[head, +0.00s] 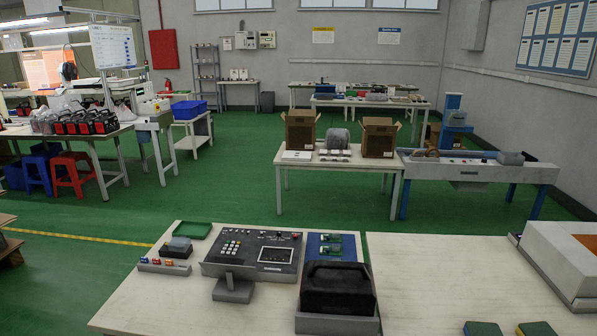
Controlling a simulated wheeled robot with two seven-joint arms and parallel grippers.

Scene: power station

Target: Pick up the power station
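A black box-shaped unit (337,284) with a raised handle-like top sits on a grey base (337,324) at the front of the near table; it looks like a power station, but I see no label that confirms it. Several smaller black and red units (85,123) with handles stand in a row on a workbench at the far left; they also resemble power stations.
A grey control console (255,250) stands left of the black unit, with a blue board (332,245) behind it. Small parts (164,266) and a green tray (192,231) lie at the left. A second table (430,275) adjoins on the right, mostly clear. Green floor (230,190) lies beyond.

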